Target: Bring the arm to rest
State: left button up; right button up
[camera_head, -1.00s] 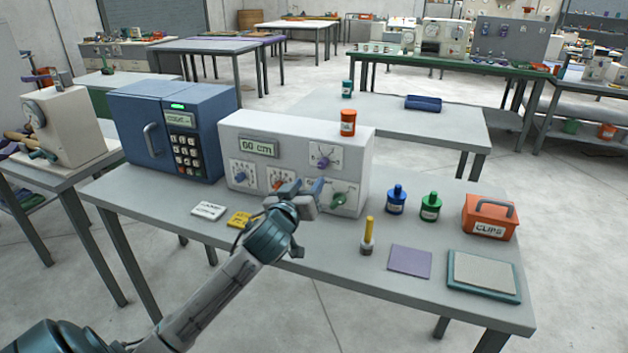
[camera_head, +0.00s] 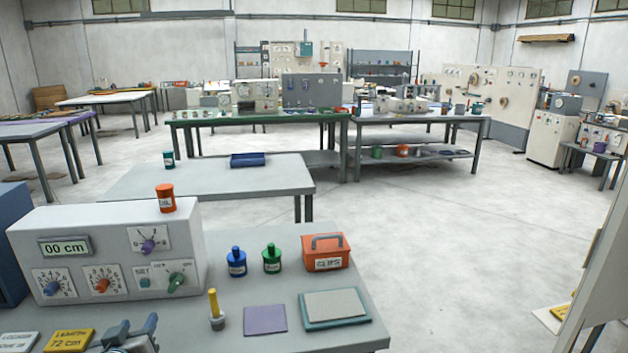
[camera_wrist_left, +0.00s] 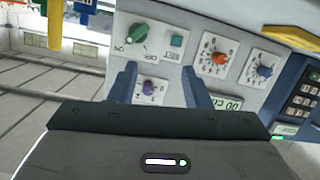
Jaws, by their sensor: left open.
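My left gripper (camera_head: 136,328) is at the bottom left of the head view, in front of the grey winder console (camera_head: 110,232). It is open, with nothing between its fingers. The left wrist view shows the two blue-grey fingers (camera_wrist_left: 160,88) apart, with the console's dials behind them. Most of the left arm is out of the head view. The console display (camera_head: 65,247) reads "00 cm". A green knob (camera_head: 176,281) and an orange dial (camera_head: 102,285) are on its front. My right gripper is not in view.
On the bench stand blue (camera_head: 236,262) and green (camera_head: 271,260) bottles, an orange clips box (camera_head: 326,257), a yellow-handled tool (camera_head: 216,312), a purple pad (camera_head: 265,320) and a tray (camera_head: 367,311). A yellow card (camera_head: 68,341) reads 72 cm. Open floor lies to the right.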

pick_arm(q)
jog(key=s+d+f+m+g+h, duration=0.25)
jog(key=s+d+f+g, duration=0.35)
jog(key=s+f, duration=0.6)
jog(key=s+d+f+m+g+h, duration=0.1)
jog(key=s+d+f+m+g, duration=0.35)
jog(key=s+f, duration=0.8)
notch_tip(320, 180, down, 21)
jog(key=s+a+n+g, duration=0.1)
jog(key=s+a+g, duration=0.1)
jog(key=s+f, duration=0.6)
jog(key=f, duration=0.4)
jog(key=s+a+f, duration=0.1)
jog(key=s+f, duration=0.6)
jog(key=f, duration=0.3)
jog(key=shift+s+f+n+g, duration=0.3)
jog(key=shift+g, duration=0.15)
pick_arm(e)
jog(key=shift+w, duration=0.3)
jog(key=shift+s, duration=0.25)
